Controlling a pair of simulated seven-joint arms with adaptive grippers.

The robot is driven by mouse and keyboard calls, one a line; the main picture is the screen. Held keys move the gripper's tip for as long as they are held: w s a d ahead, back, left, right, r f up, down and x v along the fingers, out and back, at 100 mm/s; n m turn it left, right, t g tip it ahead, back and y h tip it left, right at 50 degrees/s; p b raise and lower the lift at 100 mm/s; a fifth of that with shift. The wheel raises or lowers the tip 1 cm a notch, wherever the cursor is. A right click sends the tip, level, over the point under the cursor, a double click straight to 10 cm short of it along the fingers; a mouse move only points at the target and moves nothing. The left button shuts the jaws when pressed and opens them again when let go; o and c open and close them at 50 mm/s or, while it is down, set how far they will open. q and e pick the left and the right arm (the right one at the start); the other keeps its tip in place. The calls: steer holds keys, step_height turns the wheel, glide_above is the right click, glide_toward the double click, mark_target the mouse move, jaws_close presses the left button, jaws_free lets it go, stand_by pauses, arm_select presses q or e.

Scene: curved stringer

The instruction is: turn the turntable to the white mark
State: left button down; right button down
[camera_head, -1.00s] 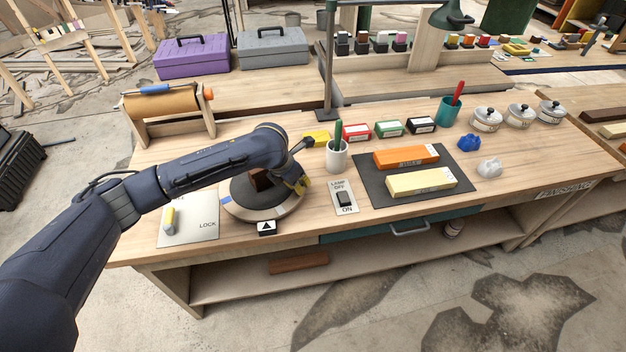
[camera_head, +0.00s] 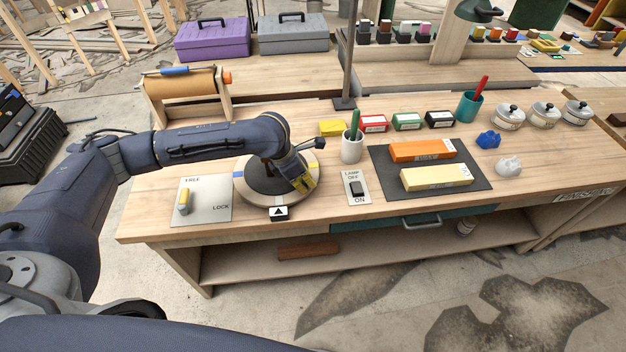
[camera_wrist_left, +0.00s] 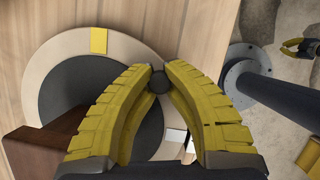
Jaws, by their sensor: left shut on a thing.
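The turntable (camera_head: 246,195) has a dark centre and a pale wooden rim, and stands near the table's front edge. A blue mark (camera_head: 238,174) is on its left rim and a yellow mark (camera_head: 313,166) on its right rim. A black pointer block (camera_head: 278,213) with a white triangle stands at its front. My left gripper (camera_head: 303,183) is shut on a dark knob (camera_wrist_left: 158,82) over the rim. A white patch (camera_wrist_left: 175,135) shows behind a finger; I cannot tell whether it is the mark or the pointer. A brown block (camera_wrist_left: 42,148) lies on the turntable.
A FREE/LOCK plate (camera_head: 212,207) with a yellow-tipped lever stands left of the turntable. A lamp switch (camera_head: 356,189) and a white cup (camera_head: 352,150) stand close on the right. A yellow-and-black part (camera_wrist_left: 300,48), possibly my right gripper, shows in the wrist view.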

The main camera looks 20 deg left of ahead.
arm_select(q)
steer(key=shift+s+d, duration=0.2)
stand_by(0.3)
steer(key=c, duration=1.7)
jaws_free()
steer(key=o, duration=0.5)
steer(key=shift+w+a, duration=0.1)
steer(key=v, duration=1.2)
steer(key=shift+w, duration=0.1)
